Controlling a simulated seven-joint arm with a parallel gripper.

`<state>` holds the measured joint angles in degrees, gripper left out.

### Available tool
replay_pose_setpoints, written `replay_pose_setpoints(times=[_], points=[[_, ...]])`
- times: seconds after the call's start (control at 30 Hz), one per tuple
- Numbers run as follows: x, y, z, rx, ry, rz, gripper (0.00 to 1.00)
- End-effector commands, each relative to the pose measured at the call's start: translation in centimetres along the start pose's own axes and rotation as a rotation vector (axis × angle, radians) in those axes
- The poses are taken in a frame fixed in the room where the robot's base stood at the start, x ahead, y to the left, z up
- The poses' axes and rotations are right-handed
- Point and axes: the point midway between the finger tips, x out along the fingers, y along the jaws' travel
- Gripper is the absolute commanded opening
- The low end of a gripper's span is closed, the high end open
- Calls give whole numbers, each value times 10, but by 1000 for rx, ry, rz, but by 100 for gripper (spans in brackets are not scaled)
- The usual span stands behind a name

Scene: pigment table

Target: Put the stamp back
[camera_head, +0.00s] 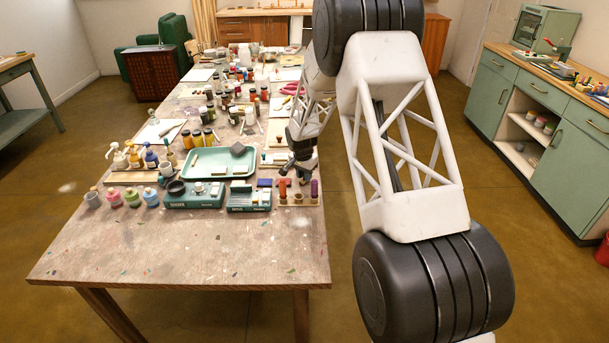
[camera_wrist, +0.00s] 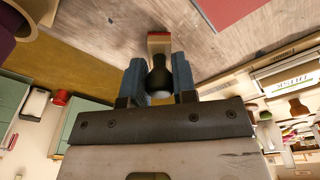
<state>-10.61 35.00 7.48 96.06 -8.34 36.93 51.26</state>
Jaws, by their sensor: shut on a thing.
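My gripper (camera_wrist: 160,78) is shut on the stamp (camera_wrist: 159,68), which shows in the wrist view. The stamp has a dark rounded handle between the blue fingers and a pale and red block at its far end. In the head view my gripper (camera_head: 294,166) is over the right edge of the table, just behind a small wooden rack (camera_head: 298,201). The rack holds upright red and purple sticks. I cannot make out the stamp in the head view. A purple rounded thing (camera_wrist: 6,42) shows at the upper left of the wrist view.
A green tray (camera_head: 217,176) lies left of my gripper. Two teal boxes (camera_head: 194,200) (camera_head: 249,200) stand left of the rack. Paint jars (camera_head: 151,196) and pump bottles (camera_head: 134,157) stand further left. The front of the table (camera_head: 190,255) is clear.

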Motion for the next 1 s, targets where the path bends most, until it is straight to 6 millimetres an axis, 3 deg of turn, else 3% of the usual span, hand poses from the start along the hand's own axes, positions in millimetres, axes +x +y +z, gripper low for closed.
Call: replay_pose_setpoints(times=[0.17,0.2,0.37,0.73,1.0], points=[[3,0,0,0,0,0,11],[3,0,0,0,0,0,29],[3,0,0,0,0,0,51],[1,0,0,0,0,0,51],[-15,0,0,0,1,-1,51]])
